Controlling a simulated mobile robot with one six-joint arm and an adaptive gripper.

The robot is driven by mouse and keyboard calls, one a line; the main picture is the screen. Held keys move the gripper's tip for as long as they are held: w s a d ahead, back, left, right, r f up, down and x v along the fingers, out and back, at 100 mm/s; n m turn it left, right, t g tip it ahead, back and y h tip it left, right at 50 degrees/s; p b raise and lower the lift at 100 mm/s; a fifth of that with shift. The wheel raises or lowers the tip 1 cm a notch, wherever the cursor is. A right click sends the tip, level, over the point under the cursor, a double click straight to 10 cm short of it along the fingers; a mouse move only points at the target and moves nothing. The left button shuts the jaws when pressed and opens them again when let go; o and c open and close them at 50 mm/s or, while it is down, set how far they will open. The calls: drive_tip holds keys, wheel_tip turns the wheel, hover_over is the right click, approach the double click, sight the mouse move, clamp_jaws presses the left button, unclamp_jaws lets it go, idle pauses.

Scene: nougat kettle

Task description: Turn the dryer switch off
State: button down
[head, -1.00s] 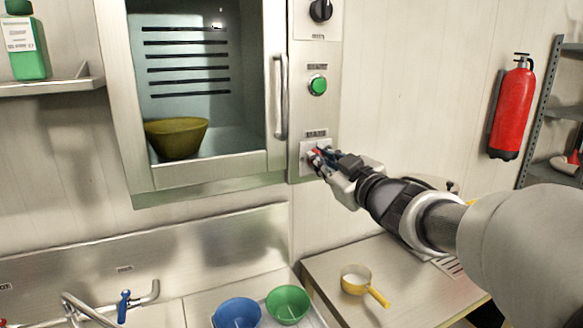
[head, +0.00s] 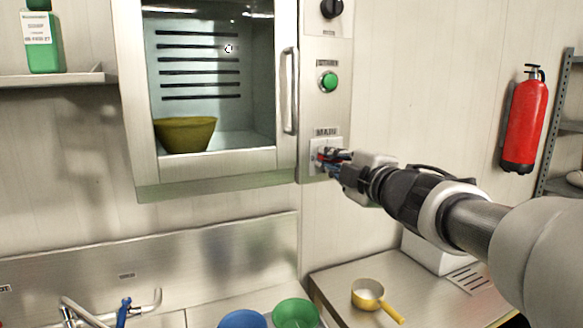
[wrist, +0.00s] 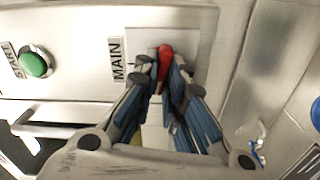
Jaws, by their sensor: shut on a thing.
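The dryer (head: 300,165) hangs on the wall, with a control panel along its right side. A red switch lever labelled MAIN sits on a pale plate low on that panel; the red switch (wrist: 165,62) shows between my fingertips in the wrist view. My gripper (head: 328,158) reaches in from the right and is shut on the switch. In the wrist view its fingertips (wrist: 161,75) stand on either side of the lever, hiding its lower part. In the head view the fingers mostly hide the switch.
A green START button (head: 328,81) and a black knob (head: 331,8) sit above the switch. The dryer's door handle (head: 290,90) is left of the panel. A yellow pan (head: 367,290) stands on the counter below; a fire extinguisher (head: 525,120) hangs at right.

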drive_tip(key=shift+n+b, duration=0.5)
drive_tip(key=shift+n, duration=0.6)
drive_tip(key=c, duration=1.7)
unclamp_jaws()
drive_tip(key=shift+o, duration=0.2)
drive_tip(key=v, duration=0.7)
drive_tip(key=shift+s, duration=0.2)
